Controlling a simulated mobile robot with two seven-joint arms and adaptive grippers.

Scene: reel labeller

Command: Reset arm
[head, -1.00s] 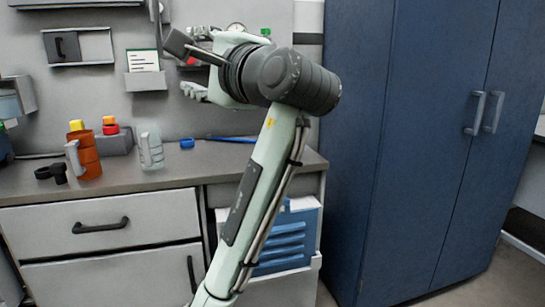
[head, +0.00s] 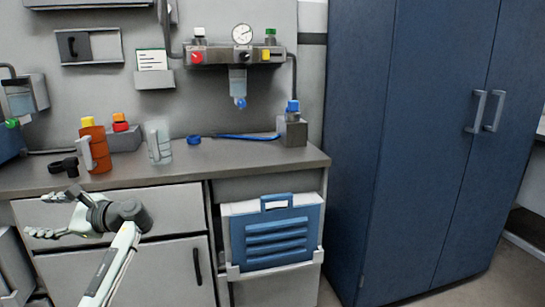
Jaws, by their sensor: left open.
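My left gripper (head: 50,215) is at the lower left of the head view, in front of the upper drawer of the workbench and below the counter edge. Its fingers point left and are spread apart, with nothing between them. My left forearm comes up from the bottom edge to a dark wrist joint. My right gripper is not in the picture.
The grey counter (head: 190,171) holds an orange mug (head: 97,153), a clear mug (head: 158,141), a black clamp-like part (head: 66,167) and a blue ring (head: 193,139). A blue case (head: 276,237) sits in a bin below. A blue cabinet (head: 420,150) stands right.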

